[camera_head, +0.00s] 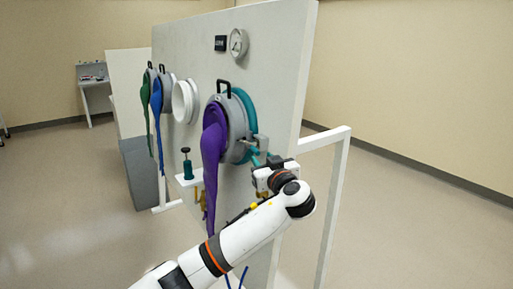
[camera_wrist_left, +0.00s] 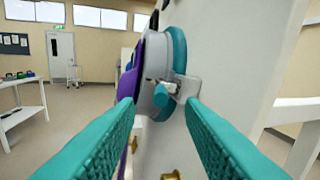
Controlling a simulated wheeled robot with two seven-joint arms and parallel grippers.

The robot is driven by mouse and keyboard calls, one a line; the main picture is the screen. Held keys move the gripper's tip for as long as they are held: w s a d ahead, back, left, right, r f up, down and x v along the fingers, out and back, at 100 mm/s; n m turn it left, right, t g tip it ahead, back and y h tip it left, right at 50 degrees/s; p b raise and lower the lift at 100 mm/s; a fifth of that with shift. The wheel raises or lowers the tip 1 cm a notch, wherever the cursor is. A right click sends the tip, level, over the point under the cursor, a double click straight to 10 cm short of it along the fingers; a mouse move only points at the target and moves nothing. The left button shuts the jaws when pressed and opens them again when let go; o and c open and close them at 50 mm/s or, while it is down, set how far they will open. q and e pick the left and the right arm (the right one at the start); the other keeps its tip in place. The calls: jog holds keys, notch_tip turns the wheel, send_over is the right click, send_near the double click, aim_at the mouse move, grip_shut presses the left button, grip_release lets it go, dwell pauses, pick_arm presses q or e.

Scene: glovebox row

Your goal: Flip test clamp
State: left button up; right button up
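The test clamp (camera_wrist_left: 170,90) shows in the left wrist view as a small metal lever with a teal knob, on the lower edge of a round grey port ring with a teal outer rim. In the head view the port (camera_head: 238,115) has a purple glove (camera_head: 212,150) hanging from it, and the clamp is partly hidden by my gripper. My left gripper (camera_wrist_left: 160,125) is open, its teal fingers wide apart. The clamp lies ahead between them in the picture, with no contact visible. In the head view my left gripper (camera_head: 257,155) is close to the port's lower right edge. My right gripper is not in view.
The white panel (camera_head: 275,60) carries a gauge (camera_head: 238,43), a bare white port (camera_head: 184,102) and ports with blue (camera_head: 157,110) and green (camera_head: 145,95) gloves. A white frame (camera_head: 335,190) stands at right.

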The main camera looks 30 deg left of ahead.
aim_at(256, 149)
pick_arm(q)
jog(key=x, duration=0.2)
jog(key=p+x, duration=0.1)
jog(key=x, duration=0.1)
jog(key=shift+w+a+r, duration=0.2)
jog(key=shift+a, duration=0.05)
jog(key=shift+w+a+f+p, duration=0.2)
jog(key=shift+w+a+p, duration=0.25)
jog(key=shift+a, duration=0.1)
jog(key=shift+c, duration=0.3)
grip_shut()
